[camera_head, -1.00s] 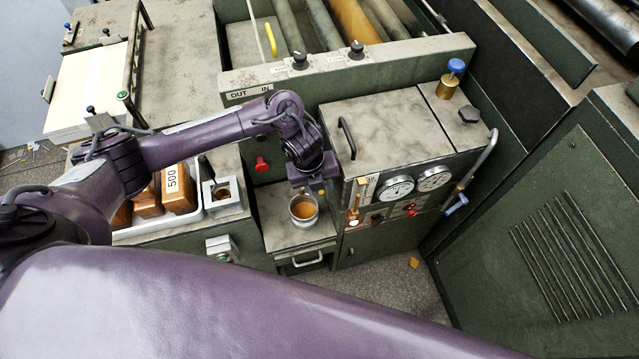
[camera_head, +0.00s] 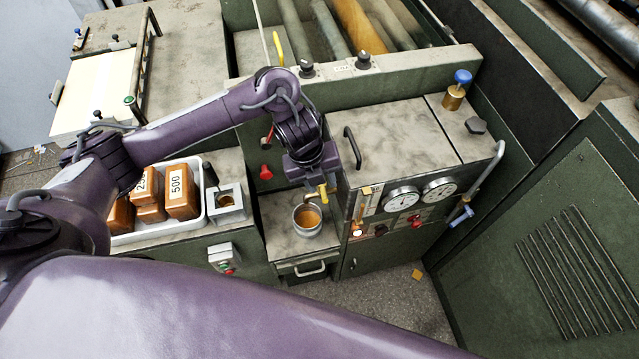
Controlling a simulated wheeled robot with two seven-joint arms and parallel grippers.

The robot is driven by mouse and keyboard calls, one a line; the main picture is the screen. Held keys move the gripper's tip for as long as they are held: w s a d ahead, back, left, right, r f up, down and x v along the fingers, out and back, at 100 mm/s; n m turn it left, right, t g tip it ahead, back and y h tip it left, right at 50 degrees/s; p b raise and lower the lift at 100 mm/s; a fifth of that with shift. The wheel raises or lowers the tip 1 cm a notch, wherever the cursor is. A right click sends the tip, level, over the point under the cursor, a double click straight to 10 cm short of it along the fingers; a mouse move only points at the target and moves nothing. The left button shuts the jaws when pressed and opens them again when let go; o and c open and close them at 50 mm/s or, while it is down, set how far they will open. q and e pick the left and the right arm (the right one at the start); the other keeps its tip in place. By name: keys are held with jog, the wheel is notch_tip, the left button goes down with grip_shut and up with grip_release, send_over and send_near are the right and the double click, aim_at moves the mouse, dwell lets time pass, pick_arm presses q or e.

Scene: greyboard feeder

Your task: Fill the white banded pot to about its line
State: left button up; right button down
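My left gripper (camera_head: 319,184) points down just above and behind the pot, close to the left side of the machine box. A small yellow piece (camera_head: 323,194) shows at its lower end, perhaps a tap lever. The fingers are too small and covered to tell whether they are open or shut on it. My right gripper is out of view.
A white tray (camera_head: 160,230) with several orange-brown blocks, one marked 500 (camera_head: 180,183), stands left of the pot. A square metal holder (camera_head: 226,203) is beside it. Bare shelf surrounds the pot.

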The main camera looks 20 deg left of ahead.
aim_at(323, 196)
pick_arm(q)
jog(key=f+t, duration=0.1)
jog(key=f, duration=0.1)
jog(key=f+n+t+h, duration=0.1)
jog(key=f, duration=0.2)
jog(key=f+h+p, duration=0.1)
jog(key=f, duration=0.1)
jog(key=shift+w+a+f+n+t, duration=0.1)
jog(key=shift+w+f+n+t, duration=0.3)
dwell(0.5)
jog(key=shift+c, duration=0.4)
